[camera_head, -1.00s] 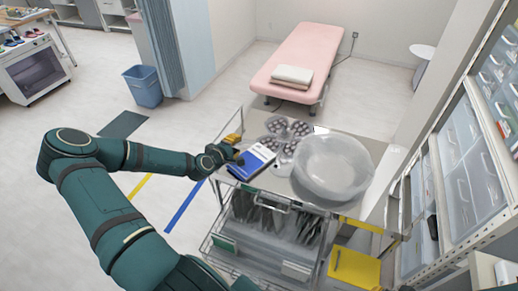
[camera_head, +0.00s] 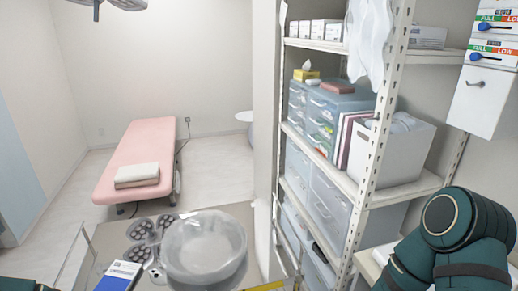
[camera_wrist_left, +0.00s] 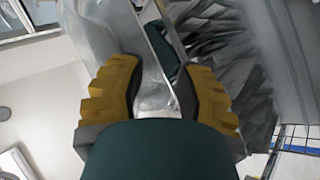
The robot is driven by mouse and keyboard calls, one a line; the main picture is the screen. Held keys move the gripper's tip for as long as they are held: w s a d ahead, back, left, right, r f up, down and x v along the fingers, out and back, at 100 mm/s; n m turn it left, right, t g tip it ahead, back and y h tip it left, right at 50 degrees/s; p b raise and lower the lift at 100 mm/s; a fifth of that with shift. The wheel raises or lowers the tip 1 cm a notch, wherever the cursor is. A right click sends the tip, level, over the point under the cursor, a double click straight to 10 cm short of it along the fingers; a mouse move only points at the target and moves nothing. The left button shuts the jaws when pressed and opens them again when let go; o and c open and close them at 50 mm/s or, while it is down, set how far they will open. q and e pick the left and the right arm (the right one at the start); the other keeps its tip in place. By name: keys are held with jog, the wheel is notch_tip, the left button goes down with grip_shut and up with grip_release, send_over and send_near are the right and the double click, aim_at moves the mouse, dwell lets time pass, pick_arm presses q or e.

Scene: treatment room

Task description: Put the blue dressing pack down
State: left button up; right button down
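The blue dressing pack (camera_head: 118,275), blue and white, lies on the left part of the metal cart top (camera_head: 105,236) at the bottom of the head view. Its near end is cut off by the frame. No gripper shows on its visible part. My left gripper (camera_wrist_left: 160,80) shows in the left wrist view with its two yellow fingers apart. I see no pack between them, only cart parts behind. My right arm (camera_head: 470,240) is at the lower right of the head view. Its gripper is out of view.
A tall shelf rack (camera_head: 385,90) with drawers stands on the right. A pink treatment bed (camera_head: 138,150) with a folded towel (camera_head: 137,175) is behind.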

pick_arm(q)
jog(key=s+d+f+m+g+b, duration=0.2)
jog(key=s+d+f+m+g, duration=0.1)
jog(key=s+d, duration=0.3)
jog(key=s+d+f+m+g+b, duration=0.3)
jog(key=s+d+f+m, duration=0.1)
jog(key=s+d+m, duration=0.2)
jog(key=shift+s+d+f+m+y+b, duration=0.3)
jog(key=shift+s+d+f+y, duration=0.1)
jog(key=shift+s, duration=0.3)
jog(key=shift+s+a, duration=0.1)
jog(key=shift+a, duration=0.05)
